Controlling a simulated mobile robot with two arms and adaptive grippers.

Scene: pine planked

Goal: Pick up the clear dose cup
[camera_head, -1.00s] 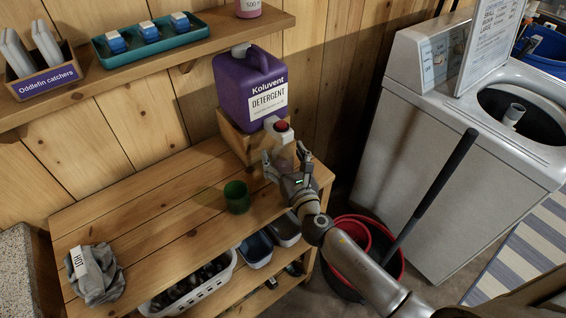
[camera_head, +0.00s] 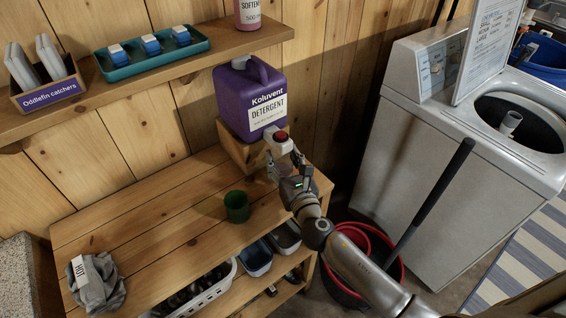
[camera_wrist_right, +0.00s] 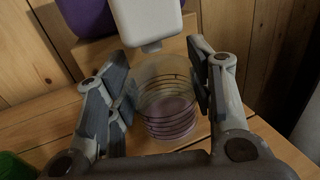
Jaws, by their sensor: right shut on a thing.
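The clear dose cup (camera_wrist_right: 165,105) is see-through with dark ring lines. In the right wrist view it stands upright between the fingers of my right gripper (camera_wrist_right: 165,98), which is shut on it. The cup is just below the white tap (camera_wrist_right: 148,20) of the purple detergent jug (camera_head: 247,92). In the head view my right gripper (camera_head: 288,168) is at the right end of the bench, under the tap's red button (camera_head: 281,136), and the cup cannot be made out there. Whether the cup touches the wood below is unclear. My left gripper is not in view.
A green cup (camera_head: 237,202) stands on the wooden bench (camera_head: 165,225), left of my right gripper. A grey cloth bundle (camera_head: 98,284) lies at the bench's left end. A wall shelf (camera_head: 130,88) runs above. A red bucket (camera_head: 352,265) and a washer (camera_head: 440,165) are to the right.

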